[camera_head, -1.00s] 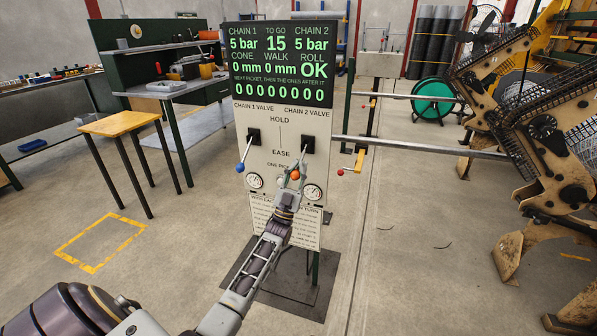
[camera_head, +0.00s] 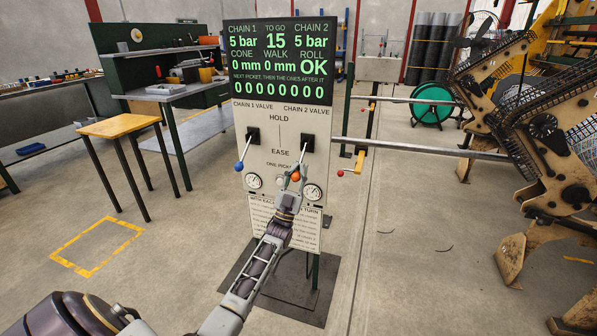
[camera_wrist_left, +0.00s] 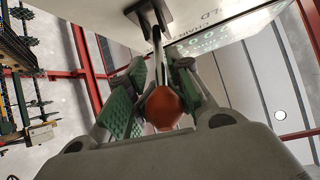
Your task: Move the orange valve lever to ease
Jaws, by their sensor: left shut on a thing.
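My left gripper (camera_head: 292,182) is shut on the knob. In the left wrist view, the orange knob (camera_wrist_left: 163,107) sits between the green-padded fingers, with the lever rod (camera_wrist_left: 157,55) rising to the dark slot plate (camera_wrist_left: 149,15). My right gripper is not in view.
The blue valve lever's knob (camera_head: 239,167) hangs left of the orange one. Two gauges (camera_head: 254,181) flank the gripper on the panel (camera_head: 270,170). The display (camera_head: 279,62) reads 5 bar for both chains. A horizontal bar (camera_head: 420,149) runs right to the machine (camera_head: 530,150).

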